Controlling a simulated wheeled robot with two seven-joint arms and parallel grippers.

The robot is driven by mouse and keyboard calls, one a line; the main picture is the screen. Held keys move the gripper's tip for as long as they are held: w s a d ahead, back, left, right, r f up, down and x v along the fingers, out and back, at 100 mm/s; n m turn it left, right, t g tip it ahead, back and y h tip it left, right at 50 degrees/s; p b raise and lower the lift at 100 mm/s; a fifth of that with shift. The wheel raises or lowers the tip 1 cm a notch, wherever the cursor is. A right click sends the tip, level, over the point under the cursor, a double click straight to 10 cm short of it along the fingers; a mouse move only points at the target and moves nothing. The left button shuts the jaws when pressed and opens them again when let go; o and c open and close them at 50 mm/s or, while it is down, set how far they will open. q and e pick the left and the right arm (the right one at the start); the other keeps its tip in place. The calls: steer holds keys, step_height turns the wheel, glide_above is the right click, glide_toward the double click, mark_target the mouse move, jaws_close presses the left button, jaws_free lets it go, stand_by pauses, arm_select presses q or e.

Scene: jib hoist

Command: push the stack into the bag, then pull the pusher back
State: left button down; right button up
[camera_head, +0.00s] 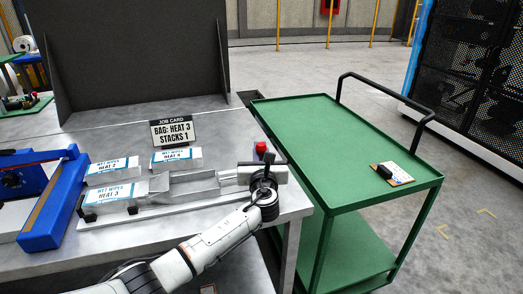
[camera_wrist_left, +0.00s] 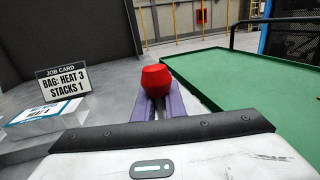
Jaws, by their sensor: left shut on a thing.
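The HEAT 3 bag (camera_head: 115,192), labelled wet wipes, lies on the table at the left end of a grey metal chute (camera_head: 190,186). Black clamp pieces (camera_head: 88,213) stand at its near side. No separate stack can be made out in the chute or bag. The pusher's red knob (camera_head: 260,148) is at the chute's right end; it also shows in the left wrist view (camera_wrist_left: 157,80). My right gripper is out of view.
HEAT 2 (camera_head: 112,170) and HEAT 4 (camera_head: 177,159) packs lie behind the chute, before a job card (camera_head: 172,132) reading "BAG: HEAT 3 STACKS 1". A blue machine (camera_head: 55,205) stands left. A green cart (camera_head: 335,140) stands right of the table.

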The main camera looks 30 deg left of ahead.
mark_target(262, 154)
arm_select(q)
steer(key=c, duration=1.8)
jaws_free()
steer(key=shift+w+r, duration=0.3)
steer(key=shift+r, duration=0.5)
steer(key=shift+s+d, duration=0.1)
steer(key=shift+d, duration=0.05)
steer(key=shift+f, duration=0.15)
steer(key=shift+s, duration=0.1)
steer(key=v, duration=1)
steer(key=shift+p, duration=0.3)
